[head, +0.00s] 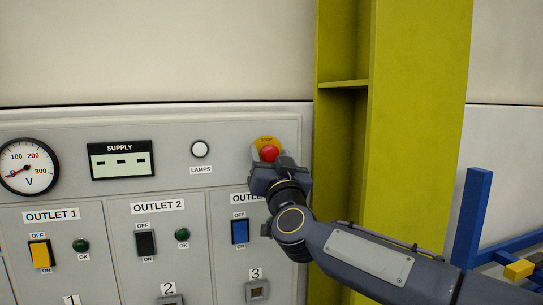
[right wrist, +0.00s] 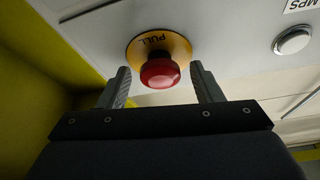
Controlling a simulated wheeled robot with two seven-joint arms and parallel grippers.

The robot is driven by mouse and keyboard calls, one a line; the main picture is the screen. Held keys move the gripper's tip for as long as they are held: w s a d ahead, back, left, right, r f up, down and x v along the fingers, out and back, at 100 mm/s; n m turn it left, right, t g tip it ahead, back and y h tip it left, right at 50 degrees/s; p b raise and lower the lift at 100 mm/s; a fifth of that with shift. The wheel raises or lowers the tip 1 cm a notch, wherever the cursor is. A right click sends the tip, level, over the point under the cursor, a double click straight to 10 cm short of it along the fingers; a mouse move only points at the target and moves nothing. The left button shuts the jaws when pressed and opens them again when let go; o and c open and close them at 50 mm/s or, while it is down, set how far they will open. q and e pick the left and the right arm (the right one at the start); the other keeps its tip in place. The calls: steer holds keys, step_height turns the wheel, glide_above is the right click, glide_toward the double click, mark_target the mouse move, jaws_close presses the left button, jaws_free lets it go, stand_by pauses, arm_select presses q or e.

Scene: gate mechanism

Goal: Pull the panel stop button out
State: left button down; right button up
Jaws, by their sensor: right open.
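The panel stop button is a red mushroom knob (head: 269,152) on a yellow round plate (head: 262,142), at the upper right of the grey panel in the head view. In the right wrist view, the red knob (right wrist: 160,73) stands out from the yellow plate (right wrist: 139,47), which reads "PULL". My right gripper (head: 272,164) is at the button. In the right wrist view, its two open fingers (right wrist: 163,85) stand on either side of the knob, with a visible gap on each side. My left gripper is not in view.
A yellow-green steel column (head: 415,120) stands just right of the panel. A white lamp button (head: 199,149) is left of the stop button and shows in the right wrist view (right wrist: 292,40). Outlet switches, including a blue one (head: 240,231), are below. A blue frame (head: 472,220) is at far right.

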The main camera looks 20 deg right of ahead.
jaws_close()
steer(key=shift+s, duration=0.8)
steer(key=shift+f, duration=0.1)
jaws_free()
steer(key=b+v, duration=0.2)
steer(key=v, duration=0.5)
steer(key=shift+s+b, duration=0.4)
steer(key=shift+f, duration=0.1)
